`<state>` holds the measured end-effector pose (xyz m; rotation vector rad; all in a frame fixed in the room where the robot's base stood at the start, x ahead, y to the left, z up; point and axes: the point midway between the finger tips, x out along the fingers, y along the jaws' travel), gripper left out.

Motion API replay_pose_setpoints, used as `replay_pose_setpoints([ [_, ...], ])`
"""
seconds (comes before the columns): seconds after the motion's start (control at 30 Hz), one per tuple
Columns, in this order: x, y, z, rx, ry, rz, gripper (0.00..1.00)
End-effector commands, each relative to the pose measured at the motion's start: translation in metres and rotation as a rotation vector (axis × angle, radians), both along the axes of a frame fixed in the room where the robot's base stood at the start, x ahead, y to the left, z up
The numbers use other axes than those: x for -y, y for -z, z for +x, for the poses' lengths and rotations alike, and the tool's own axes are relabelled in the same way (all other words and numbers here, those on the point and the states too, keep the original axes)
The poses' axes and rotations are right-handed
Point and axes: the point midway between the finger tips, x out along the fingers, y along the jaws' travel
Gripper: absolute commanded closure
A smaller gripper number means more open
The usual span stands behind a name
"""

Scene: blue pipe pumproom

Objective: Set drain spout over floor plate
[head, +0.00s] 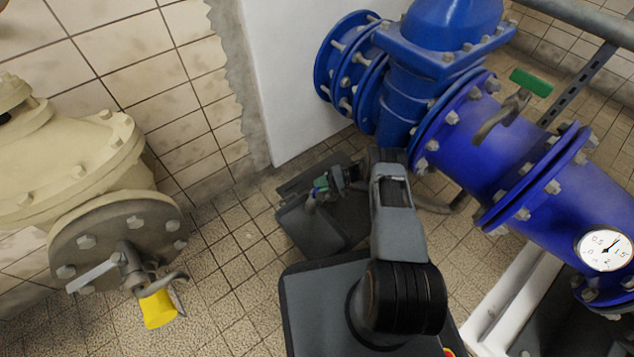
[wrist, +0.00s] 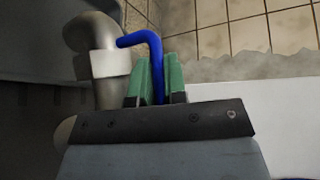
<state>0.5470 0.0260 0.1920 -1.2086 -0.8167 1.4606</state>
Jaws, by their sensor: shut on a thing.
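My gripper (head: 322,186) hangs low over the floor at the middle of the head view. In the wrist view its green fingertips (wrist: 158,80) are shut on a bent blue lever (wrist: 147,41). The lever reaches to a drain spout (wrist: 101,38), a curved grey metal pipe with a pale band, left of the fingers. The spout (head: 311,200) also shows small in the head view, just left of my fingertips. A dark plate (head: 318,236), apparently the floor plate, lies below the spout. Contact between spout and plate cannot be told. My arm hides part of the plate.
A blue pipe (head: 473,150) with a green-handled tap (head: 515,97) and a gauge (head: 605,250) runs along the right. A beige flanged pipe (head: 75,165) with a yellow-handled tap (head: 157,308) stands left. A white panel (head: 295,75) is behind. Tiled floor (head: 225,275) is clear between.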

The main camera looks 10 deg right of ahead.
Motion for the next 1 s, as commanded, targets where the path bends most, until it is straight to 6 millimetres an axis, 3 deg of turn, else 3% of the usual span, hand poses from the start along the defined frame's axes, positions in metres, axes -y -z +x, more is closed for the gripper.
replay_pose_setpoints([
  [0.8,0.0097,0.0005,-0.0032,0.009,-0.092,-0.01,1.0],
  [0.83,0.0096,0.0004,-0.0031,0.01,-0.092,-0.01,0.84],
  [1.0,0.007,0.0,-0.0035,0.008,-0.096,-0.007,0.68],
])
